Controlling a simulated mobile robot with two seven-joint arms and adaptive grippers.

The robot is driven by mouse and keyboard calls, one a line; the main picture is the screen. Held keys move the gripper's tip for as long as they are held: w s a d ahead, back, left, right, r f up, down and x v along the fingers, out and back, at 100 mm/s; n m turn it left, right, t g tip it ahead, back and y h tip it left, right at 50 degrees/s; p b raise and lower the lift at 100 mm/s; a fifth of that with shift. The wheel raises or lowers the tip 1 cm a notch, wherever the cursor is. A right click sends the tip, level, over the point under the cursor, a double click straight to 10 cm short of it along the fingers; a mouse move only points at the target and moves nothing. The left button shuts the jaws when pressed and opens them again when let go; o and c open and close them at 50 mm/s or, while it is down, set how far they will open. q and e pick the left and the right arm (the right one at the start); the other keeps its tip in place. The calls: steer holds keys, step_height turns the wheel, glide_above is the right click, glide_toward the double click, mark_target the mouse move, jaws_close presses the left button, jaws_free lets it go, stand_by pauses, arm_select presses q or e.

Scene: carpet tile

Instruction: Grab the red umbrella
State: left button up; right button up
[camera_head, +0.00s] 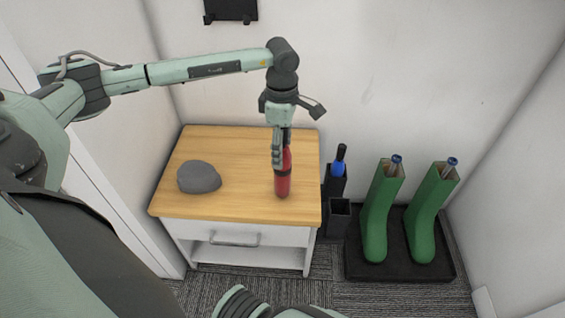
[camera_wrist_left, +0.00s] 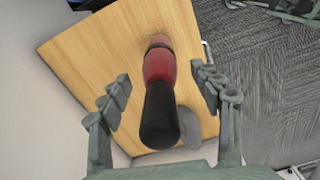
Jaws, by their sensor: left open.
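The red umbrella (camera_head: 283,182) stands upright on the wooden top of a small cabinet, near its right side. In the left wrist view, the red umbrella (camera_wrist_left: 159,68) has a black handle pointing towards the camera. My left gripper (camera_head: 280,155) points down over it. The left wrist view shows the left gripper (camera_wrist_left: 165,88) open, one finger on each side of the umbrella, with visible gaps. In the head view the fingers hide the upper part of the umbrella. My right gripper is out of view; only part of that arm shows at the bottom.
A grey rounded object (camera_head: 198,178) sits on the cabinet top (camera_head: 235,145), left of the umbrella. A blue umbrella (camera_head: 338,168) stands in a dark holder (camera_head: 339,216) beside the cabinet. Green boots (camera_head: 378,220) stand on a black tray (camera_head: 395,270). Walls close in behind.

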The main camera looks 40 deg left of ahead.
arm_select(q)
steer(key=shift+f, duration=0.3)
steer(key=shift+c, duration=0.4)
jaws_close()
